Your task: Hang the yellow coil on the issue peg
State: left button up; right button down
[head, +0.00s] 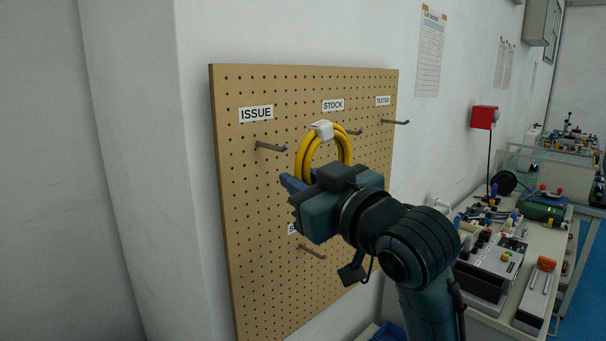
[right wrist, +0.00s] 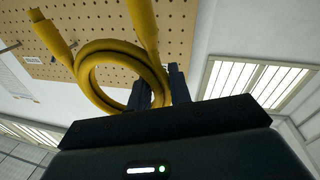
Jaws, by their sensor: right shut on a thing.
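The yellow coil (head: 301,158) is upright in front of the pegboard, with a white band at its top. My right gripper (head: 293,182) is shut on the lower part of the coil; its arm hides that part in the head view. In the right wrist view the coil (right wrist: 88,88) passes between the two fingers (right wrist: 160,90). The issue peg (head: 271,147) sticks out bare under the ISSUE label (head: 256,114), left of the coil. The left gripper is not in view.
The pegboard (head: 262,215) also carries a stock peg (head: 355,132), partly behind the coil, a bare tested peg (head: 396,122) and a bare lower peg (head: 313,252). I cannot tell whether the coil touches the stock peg. A cluttered bench (head: 480,310) stands at right.

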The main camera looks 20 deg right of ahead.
jog(key=w+a, duration=0.1)
jog(key=w, duration=0.2)
jog(key=w+a+f, duration=0.1)
jog(key=w, duration=0.3)
jog(key=w+a, duration=0.1)
jog(key=w, duration=0.2)
jog(key=shift+w+a+f, duration=0.15)
jog(key=shift+a+f, duration=0.15)
jog(key=shift+a, duration=0.1)
jog(key=shift+w+f, duration=0.15)
jog(key=shift+f, duration=0.15)
dwell(0.6)
jog(key=shift+f, duration=0.1)
dwell(0.5)
jog(key=c, duration=1.2)
grip_release()
